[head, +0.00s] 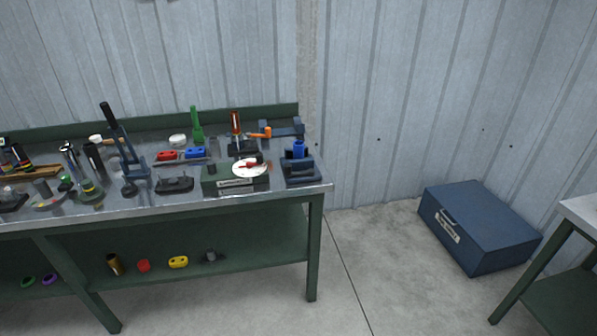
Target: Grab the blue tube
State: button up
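A small blue tube (299,149) stands upright in a dark block-like holder (301,174) near the right front corner of the workbench (270,197). Its lower part is hidden by the holder. Another blue piece (195,153), low and lying flat, is on the bench beside a red one, farther left. My gripper is not in view.
Left of the holder stand a green box with a white disc (249,168), a lever press (122,145) and a green upright part (196,124). A lower shelf (220,263) holds small parts. A blue case (478,225) sits on the floor. Another table (583,212) is at right. Floor between is clear.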

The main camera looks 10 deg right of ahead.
aim_at(297, 144)
jog(key=i+j+z, duration=0.15)
jog(key=j, duration=0.3)
jog(key=i+j+z, duration=0.15)
jog(key=j, duration=0.35)
jog(key=i+j+z, duration=0.15)
jog(key=j, duration=0.3)
jog(key=j+z, duration=0.15)
jog(key=j, duration=0.35)
jog(key=i, duration=0.05)
